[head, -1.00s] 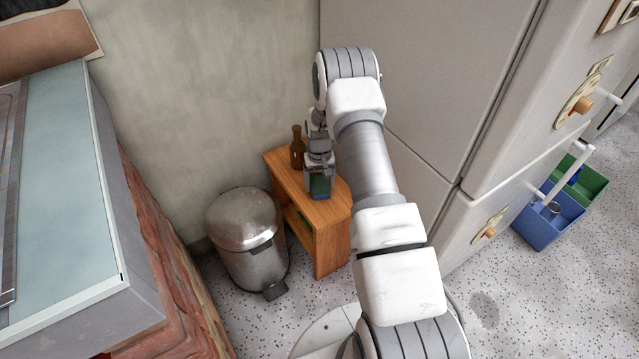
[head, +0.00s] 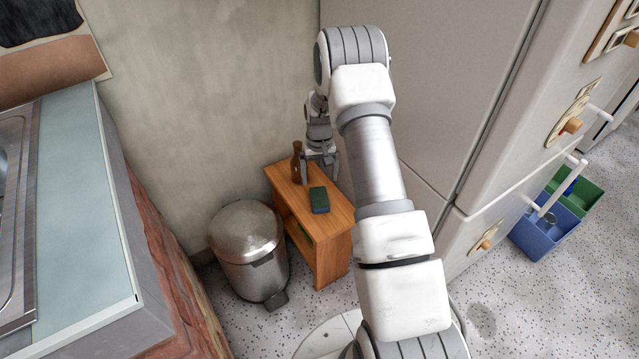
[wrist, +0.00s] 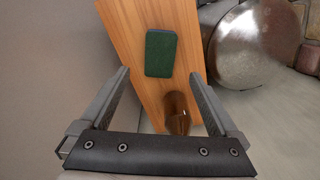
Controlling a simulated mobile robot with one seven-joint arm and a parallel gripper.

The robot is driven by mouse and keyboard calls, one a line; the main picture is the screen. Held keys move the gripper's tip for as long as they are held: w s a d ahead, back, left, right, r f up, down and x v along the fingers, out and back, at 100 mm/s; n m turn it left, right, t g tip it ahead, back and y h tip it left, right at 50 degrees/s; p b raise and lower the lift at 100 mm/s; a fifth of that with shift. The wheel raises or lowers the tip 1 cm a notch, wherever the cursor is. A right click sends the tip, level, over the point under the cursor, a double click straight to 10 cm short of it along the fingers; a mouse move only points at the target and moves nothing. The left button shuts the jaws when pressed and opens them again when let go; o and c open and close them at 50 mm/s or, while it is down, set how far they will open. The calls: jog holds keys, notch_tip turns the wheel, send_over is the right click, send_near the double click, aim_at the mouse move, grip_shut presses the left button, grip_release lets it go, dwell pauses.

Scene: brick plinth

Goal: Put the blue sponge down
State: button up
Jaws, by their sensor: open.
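The blue sponge (head: 320,204) lies flat on top of the small wooden stand (head: 335,222), with a dark green upper face and a blue edge. In the wrist view its green face (wrist: 160,53) shows whole on the wood, beyond the fingertips. My gripper (head: 321,178) is open and empty, above the stand and behind the sponge, apart from it. In the wrist view the two fingers (wrist: 160,75) are spread wide with nothing held between them.
A brown bottle (head: 297,162) stands at the back of the stand, close to my gripper; it also shows between the fingers in the wrist view (wrist: 177,112). A metal bin (head: 247,250) is left of the stand. A tall pale cabinet (head: 430,90) rises at right.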

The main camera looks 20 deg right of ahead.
jog(key=s+a+r+t, duration=0.1)
jog(key=s+a+r, duration=0.15)
jog(key=r, duration=0.65)
jog(key=s+a+r+t, duration=0.1)
jog(key=s+r, duration=0.2)
jog(key=r, duration=0.7)
jog(key=s+a+r, duration=0.2)
jog(key=s+r, duration=0.1)
jog(key=r, duration=0.6)
jog(key=s+a+r+t, duration=0.1)
jog(key=s+a+r, duration=0.1)
jog(key=s, duration=0.6)
jog(key=s+a+r+n+t, duration=0.1)
jog(key=s+r, duration=0.3)
jog(key=s, duration=0.4)
jog(key=s+a+r+n+t, duration=0.1)
jog(key=s+a+r, duration=0.2)
jog(key=s, duration=0.4)
jog(key=shift+s+r+t, duration=0.3)
jog(key=shift+s+r, duration=0.1)
notch_tip(320, 180, up, 23)
jog(key=p, duration=2.3)
